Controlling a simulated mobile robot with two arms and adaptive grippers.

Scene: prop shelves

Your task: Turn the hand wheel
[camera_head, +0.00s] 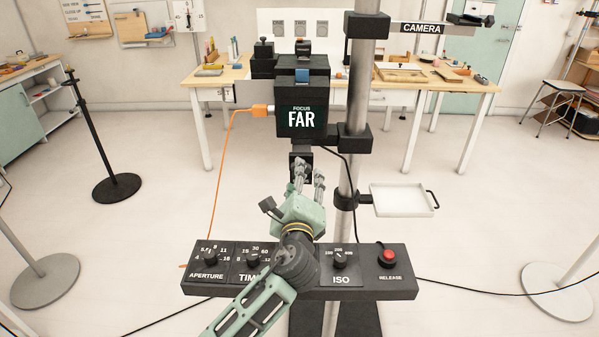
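No hand wheel is clearly visible; my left gripper and arm cover the middle of the control panel and the area above it. A black box camera (303,95) with a screen reading "FOCUS FAR" (301,119) is mounted on a grey pole (357,95). My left gripper (309,167) points up and away, just below the camera, in front of a black bracket (301,153). Its two fingers stand apart, with nothing seen held between them. A small dark block (268,206) shows at the left of the gripper; I cannot tell what it belongs to. My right gripper is not in view.
The black control panel (364,285) carries the aperture knob (210,258), time knob (253,260), ISO knob (340,261) and red release button (388,256). A white tray (402,201) juts from the pole. An orange cable (225,150) hangs left. Wooden tables (455,87) stand behind.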

